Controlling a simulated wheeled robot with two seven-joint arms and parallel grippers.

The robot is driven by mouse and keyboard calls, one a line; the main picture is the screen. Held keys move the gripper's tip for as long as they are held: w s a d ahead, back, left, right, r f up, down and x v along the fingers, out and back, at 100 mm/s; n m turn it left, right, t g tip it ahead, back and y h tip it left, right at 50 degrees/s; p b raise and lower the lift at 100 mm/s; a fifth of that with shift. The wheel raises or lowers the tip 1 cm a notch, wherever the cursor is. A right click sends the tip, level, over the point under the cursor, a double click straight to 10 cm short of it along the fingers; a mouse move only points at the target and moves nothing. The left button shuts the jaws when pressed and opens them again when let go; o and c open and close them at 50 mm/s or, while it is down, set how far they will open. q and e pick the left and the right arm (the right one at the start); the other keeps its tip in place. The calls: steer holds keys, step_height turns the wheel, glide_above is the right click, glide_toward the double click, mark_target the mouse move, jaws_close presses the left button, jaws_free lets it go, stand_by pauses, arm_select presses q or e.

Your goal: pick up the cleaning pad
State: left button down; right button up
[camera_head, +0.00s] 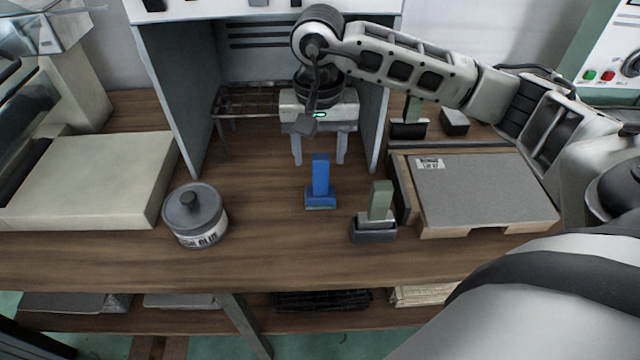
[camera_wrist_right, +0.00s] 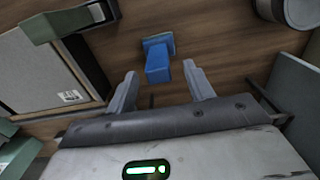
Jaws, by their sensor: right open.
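A blue block-handled piece (camera_head: 320,178) on a flat blue base stands upright on the wooden bench; it looks like the cleaning pad. A similar piece with a green handle and dark grey base (camera_head: 380,203) stands to its right. My right gripper (camera_head: 319,160) is open and empty, pointing down just behind the blue piece. In the right wrist view the blue piece (camera_wrist_right: 158,58) shows just beyond the two spread fingertips (camera_wrist_right: 160,74), with no contact visible. My left gripper is not in view.
A round lidded tin (camera_head: 195,214) stands at the left, and a grey panel on a wooden tray (camera_head: 484,187) lies at the right. Grey booth walls (camera_head: 160,85) flank my right gripper, with a wire rack (camera_head: 250,103) behind. The bench front is clear.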

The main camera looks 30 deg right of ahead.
mark_target(320, 173)
step_height(320, 173, down, 6)
steer(key=shift+d+p, duration=0.1)
steer(key=shift+p, duration=0.45)
steer(key=c, duration=1.1)
